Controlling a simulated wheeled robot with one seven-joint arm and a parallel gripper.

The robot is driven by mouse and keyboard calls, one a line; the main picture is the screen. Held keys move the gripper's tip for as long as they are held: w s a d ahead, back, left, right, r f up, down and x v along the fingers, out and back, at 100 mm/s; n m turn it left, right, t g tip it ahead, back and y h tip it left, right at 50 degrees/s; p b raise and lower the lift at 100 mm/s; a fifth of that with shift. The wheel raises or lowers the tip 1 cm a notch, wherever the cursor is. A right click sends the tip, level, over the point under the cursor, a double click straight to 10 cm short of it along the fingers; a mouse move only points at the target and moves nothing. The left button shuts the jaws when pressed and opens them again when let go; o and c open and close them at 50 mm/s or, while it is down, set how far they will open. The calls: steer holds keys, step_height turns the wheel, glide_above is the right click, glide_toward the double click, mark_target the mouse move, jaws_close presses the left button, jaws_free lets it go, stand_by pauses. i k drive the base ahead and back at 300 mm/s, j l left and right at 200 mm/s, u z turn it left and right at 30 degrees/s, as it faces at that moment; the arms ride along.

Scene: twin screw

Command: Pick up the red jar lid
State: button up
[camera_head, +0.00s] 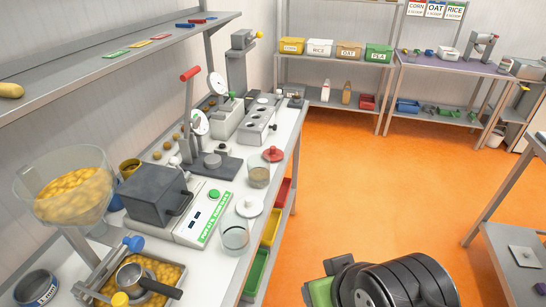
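The red jar lid (272,154) is a small round lid with a knob. It lies near the right edge of the long white workbench (226,191), just behind a glass jar (258,177) with brownish contents. The lid appears to be beside the jar, not on it. My gripper's fingers are not in view, so I cannot see whether they are open or shut. Dark ribbed parts with a green piece at the bottom of the view seem to be mine.
A white lid (249,206) and a second jar (235,238) stand nearer on the bench. A lever press (195,125) and a green-fronted scale (205,218) are left of the red lid. Coloured bins (270,228) hang below the edge. The orange floor (370,185) is clear.

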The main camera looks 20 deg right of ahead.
mark_target(275, 155)
steer(key=i+l+u, duration=0.2)
steer(key=u, duration=0.15)
steer(key=i+l+u, duration=0.5)
steer(key=l+u, duration=0.15)
steer(key=i+l+u, duration=0.15)
steer(key=l+u, duration=0.15)
steer(key=i+l+u, duration=0.1)
steer(key=l+u, duration=0.25)
steer(key=l, duration=0.15)
steer(key=l+u, duration=0.3)
steer(key=l, duration=0.15)
